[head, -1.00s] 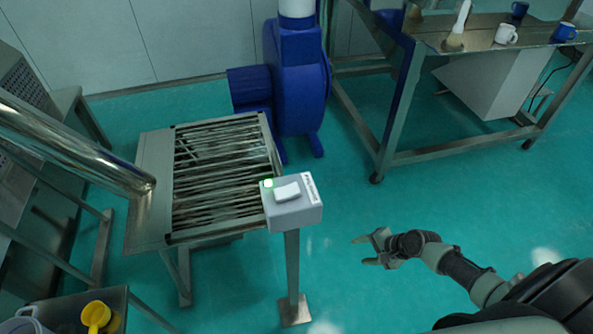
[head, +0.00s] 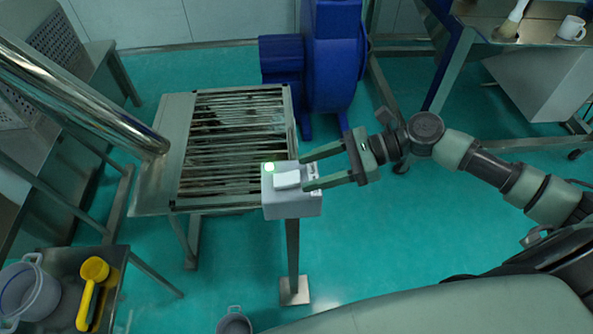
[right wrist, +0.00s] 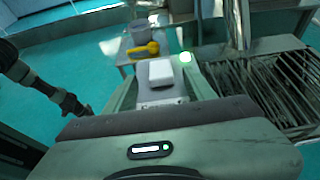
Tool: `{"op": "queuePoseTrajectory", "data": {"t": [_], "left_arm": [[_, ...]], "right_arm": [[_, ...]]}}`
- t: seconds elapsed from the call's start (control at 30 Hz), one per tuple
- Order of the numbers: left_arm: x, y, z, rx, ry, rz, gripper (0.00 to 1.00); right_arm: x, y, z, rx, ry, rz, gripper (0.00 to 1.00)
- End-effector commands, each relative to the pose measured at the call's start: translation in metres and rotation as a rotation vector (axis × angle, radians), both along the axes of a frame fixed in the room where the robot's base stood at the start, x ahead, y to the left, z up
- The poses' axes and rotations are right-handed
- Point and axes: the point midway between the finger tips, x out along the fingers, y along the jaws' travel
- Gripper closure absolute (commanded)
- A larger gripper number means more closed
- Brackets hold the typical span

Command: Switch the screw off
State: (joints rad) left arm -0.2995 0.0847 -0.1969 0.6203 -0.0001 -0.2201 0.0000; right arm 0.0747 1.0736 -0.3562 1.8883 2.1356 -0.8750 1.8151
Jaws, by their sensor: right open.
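The grey control box (head: 291,208) stands on a post in front of the sieve. Its top carries a white rocker switch (head: 287,180), which looks tilted, and a lit green lamp (head: 269,167). My right gripper (head: 308,174) is open at the box's right side, its fingertips at the box's edge, close to the switch. I cannot tell whether they touch it. In the right wrist view the switch (right wrist: 161,72) lies ahead between the fingers, with the green lamp (right wrist: 185,57) just beyond. The shiny screw tube (head: 85,95) slopes down to the sieve. My left gripper does not show.
The slatted sieve (head: 150,185) stands behind the box, with a blue machine (head: 333,60) behind it. A side table (head: 115,285) at lower left holds a yellow scoop (head: 90,290) and a pot (head: 22,290). A bucket (head: 234,322) is at the bottom. Floor right of the post is clear.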

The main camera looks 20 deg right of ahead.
Motion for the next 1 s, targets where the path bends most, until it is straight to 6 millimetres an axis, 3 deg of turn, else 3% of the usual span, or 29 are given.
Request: {"op": "queuePoseTrajectory", "data": {"t": [0.23,0.6,0.8,1.0], "left_arm": [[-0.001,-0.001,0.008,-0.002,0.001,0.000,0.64],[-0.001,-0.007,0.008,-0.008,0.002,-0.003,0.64],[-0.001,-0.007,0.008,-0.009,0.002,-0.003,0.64],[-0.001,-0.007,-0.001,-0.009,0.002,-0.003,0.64]], "right_arm": [[0.009,0.029,-0.011,0.000,-0.002,-0.001,0.45],[0.010,0.034,-0.015,-0.002,-0.002,-0.001,0.45],[0.010,0.034,-0.015,-0.002,-0.002,-0.001,1.00],[0.009,0.035,-0.021,0.036,-0.007,0.000,1.00]]}}
